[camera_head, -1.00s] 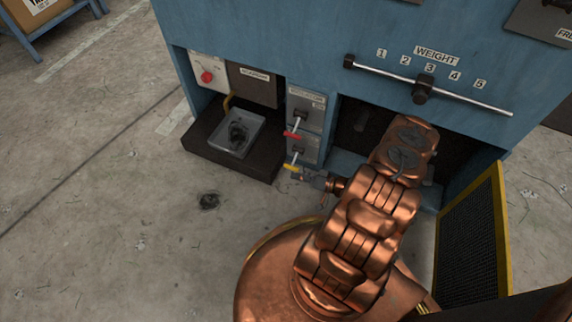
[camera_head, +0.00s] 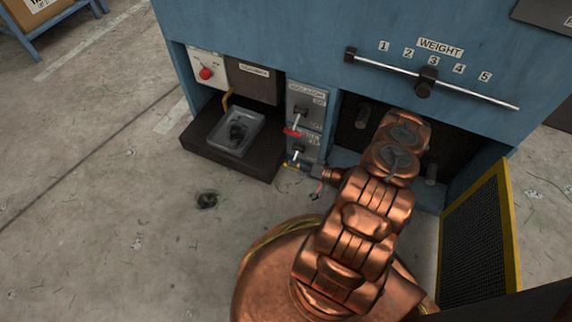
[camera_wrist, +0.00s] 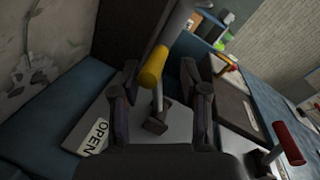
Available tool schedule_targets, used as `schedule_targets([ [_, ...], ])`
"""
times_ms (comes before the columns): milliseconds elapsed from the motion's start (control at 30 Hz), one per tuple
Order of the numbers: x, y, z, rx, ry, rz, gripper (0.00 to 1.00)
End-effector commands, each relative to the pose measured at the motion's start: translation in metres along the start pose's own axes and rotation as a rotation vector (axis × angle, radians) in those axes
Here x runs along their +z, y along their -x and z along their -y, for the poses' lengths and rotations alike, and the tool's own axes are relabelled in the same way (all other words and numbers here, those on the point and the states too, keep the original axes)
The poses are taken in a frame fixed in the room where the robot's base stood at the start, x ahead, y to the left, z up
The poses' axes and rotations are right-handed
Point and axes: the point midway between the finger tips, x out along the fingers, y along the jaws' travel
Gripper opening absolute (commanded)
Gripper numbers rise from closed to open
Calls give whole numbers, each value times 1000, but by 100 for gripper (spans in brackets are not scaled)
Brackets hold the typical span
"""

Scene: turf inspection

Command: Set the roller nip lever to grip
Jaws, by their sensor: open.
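The yellow-tipped lever (camera_head: 298,153) stands out from the lower panel on the blue machine, below a red-tipped lever (camera_head: 291,131). In the wrist view, the yellow handle (camera_wrist: 152,68) lies between the spread fingers of my gripper (camera_wrist: 160,80), with no clear contact on either side. The other labels on this lever's panel are too small to read.
The red lever also shows at the right of the wrist view (camera_wrist: 289,144), close beside my gripper. A metal tray (camera_head: 235,131) sits on a dark ledge to the left. A yellow-framed mesh guard (camera_head: 478,235) stands open at the right. The floor at left is mostly clear.

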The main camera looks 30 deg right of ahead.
Motion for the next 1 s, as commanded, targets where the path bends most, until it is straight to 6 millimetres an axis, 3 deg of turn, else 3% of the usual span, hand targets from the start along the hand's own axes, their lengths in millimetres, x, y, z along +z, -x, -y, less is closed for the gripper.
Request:
schedule_targets([
  [100,2,-19,-1,-1,1,2,45],
  [300,1,-38,-1,0,1,2,45],
  [700,0,-43,0,1,0,0,44],
  [1000,0,-43,0,1,0,0,13],
])
